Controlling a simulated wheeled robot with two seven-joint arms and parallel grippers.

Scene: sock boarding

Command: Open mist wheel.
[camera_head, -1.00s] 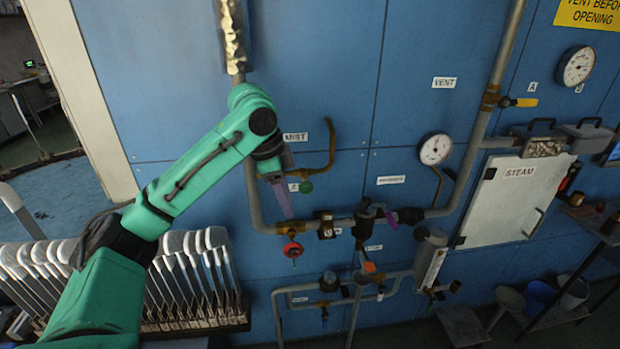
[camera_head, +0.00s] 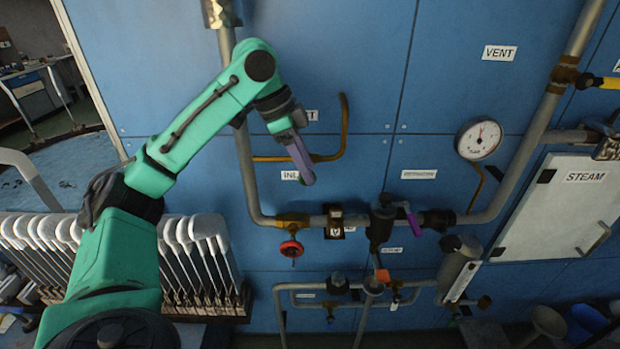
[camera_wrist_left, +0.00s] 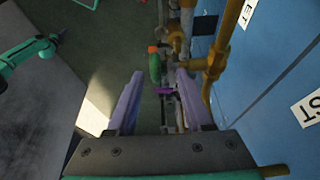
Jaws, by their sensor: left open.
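My left gripper (camera_head: 303,168) hangs in front of the blue wall panel, below the partly covered mist label (camera_head: 311,115). Its purple fingers also show in the left wrist view (camera_wrist_left: 156,95), apart with nothing held between them. A small green wheel (camera_wrist_left: 155,68) shows in that wrist view beyond the fingertips, in the gap between them. In the head view the green wheel is hidden behind the gripper. A teal arm with a small dark end (camera_wrist_left: 55,38), which looks like my right one, shows at the wrist view's left; its jaws are too small to read.
A brass pipe (camera_head: 344,125) bends beside the gripper. A red wheel (camera_head: 291,248) and a purple-handled valve (camera_head: 413,222) sit on the grey pipe below. A gauge (camera_head: 479,138) is at right. A rack of white boards (camera_head: 190,245) stands below my left arm.

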